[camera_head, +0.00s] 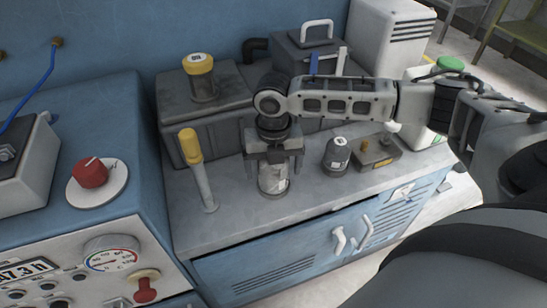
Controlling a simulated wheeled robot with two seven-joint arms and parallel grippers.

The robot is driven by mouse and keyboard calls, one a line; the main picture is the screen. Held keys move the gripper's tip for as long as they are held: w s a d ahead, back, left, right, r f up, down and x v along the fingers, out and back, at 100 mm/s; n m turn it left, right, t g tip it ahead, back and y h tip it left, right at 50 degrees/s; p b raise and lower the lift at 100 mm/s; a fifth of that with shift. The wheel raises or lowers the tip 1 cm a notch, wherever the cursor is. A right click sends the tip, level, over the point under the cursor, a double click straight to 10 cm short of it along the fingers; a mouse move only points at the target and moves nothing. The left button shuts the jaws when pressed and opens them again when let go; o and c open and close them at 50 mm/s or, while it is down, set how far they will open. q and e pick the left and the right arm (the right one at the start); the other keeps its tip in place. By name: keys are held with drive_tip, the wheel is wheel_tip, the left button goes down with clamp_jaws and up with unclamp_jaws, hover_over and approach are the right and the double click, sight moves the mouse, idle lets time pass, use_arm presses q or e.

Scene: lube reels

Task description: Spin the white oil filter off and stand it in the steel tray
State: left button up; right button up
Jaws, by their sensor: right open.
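My right gripper (272,160) comes in from the right and points down over the bench. Its jaws are open, with the fingers around the upper part of a pale, silvery-white cylinder (273,183) with a label. This looks like the white oil filter. The gripper hides the cylinder's top, and I cannot tell whether the fingers touch it or what it is attached to. I cannot make out a steel tray for certain. My left gripper is not in view.
A yellow-handled lever (190,147) stands left of the gripper. A yellow-topped cylinder (201,82) sits on a grey box behind. The front bench strip (240,228) is clear.

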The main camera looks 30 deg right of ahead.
drive_tip(key=c, duration=1.3)
drive_tip(key=shift+o, duration=0.2)
drive_tip(key=shift+r+n+p, duration=0.25)
drive_tip(key=shift+n+p, duration=0.7)
drive_tip(key=shift+n, duration=0.05)
drive_tip(key=shift+n+p, duration=0.35)
drive_tip(key=shift+n, duration=0.25)
drive_tip(key=shift+f+n, duration=0.15)
drive_tip(key=shift+n, duration=0.35)
drive_tip(key=shift+f+n, duration=0.15)
drive_tip(key=shift+n, duration=0.35)
drive_tip(key=shift+p, duration=0.3)
